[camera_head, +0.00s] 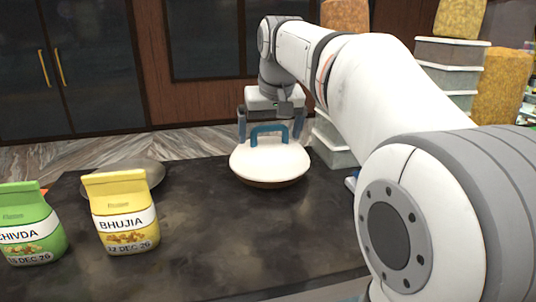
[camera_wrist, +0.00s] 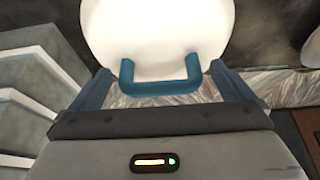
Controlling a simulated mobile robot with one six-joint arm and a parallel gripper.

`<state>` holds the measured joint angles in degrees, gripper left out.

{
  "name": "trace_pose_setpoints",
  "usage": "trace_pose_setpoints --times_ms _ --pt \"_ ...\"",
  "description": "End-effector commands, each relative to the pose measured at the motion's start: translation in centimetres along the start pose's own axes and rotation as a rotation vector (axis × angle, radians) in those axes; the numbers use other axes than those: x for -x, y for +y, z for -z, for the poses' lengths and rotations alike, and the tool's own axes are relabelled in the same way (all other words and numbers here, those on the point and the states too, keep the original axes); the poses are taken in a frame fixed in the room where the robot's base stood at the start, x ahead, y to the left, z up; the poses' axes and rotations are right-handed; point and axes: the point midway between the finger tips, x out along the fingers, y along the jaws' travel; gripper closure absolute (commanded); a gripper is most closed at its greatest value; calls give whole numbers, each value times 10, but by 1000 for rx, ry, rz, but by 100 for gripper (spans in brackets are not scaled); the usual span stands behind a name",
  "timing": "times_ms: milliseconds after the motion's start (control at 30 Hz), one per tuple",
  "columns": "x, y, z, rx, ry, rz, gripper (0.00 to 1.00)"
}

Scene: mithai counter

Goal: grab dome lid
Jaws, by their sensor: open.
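The dome lid (camera_head: 270,160) is white with a blue arched handle (camera_head: 269,129). It sits on a brown round base (camera_head: 271,184) on the dark counter, and what is under it is hidden. My gripper (camera_head: 270,136) is open above the lid, with one finger on each side of the handle and a gap to it. In the wrist view, the white lid (camera_wrist: 155,35) fills the upper middle. The blue handle (camera_wrist: 161,87) lies between the fingers of my gripper (camera_wrist: 161,88). I cannot tell exactly how far down the fingers reach beside the handle.
A yellow Bhujia packet (camera_head: 125,215) and a green Chivda packet (camera_head: 30,225) stand at the left. A metal dish (camera_head: 148,172) lies partly behind the yellow packet. Stacked pale containers (camera_head: 335,150) stand close right of the lid. The dark counter (camera_head: 230,240) is bare in front.

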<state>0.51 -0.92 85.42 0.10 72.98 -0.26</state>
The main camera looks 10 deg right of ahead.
Motion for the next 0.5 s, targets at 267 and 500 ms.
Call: trace_pose_setpoints --times_ms 267,500 --pt "0 0 0 1 0 0 16" --pt "0 -1 0 1 0 1 35"
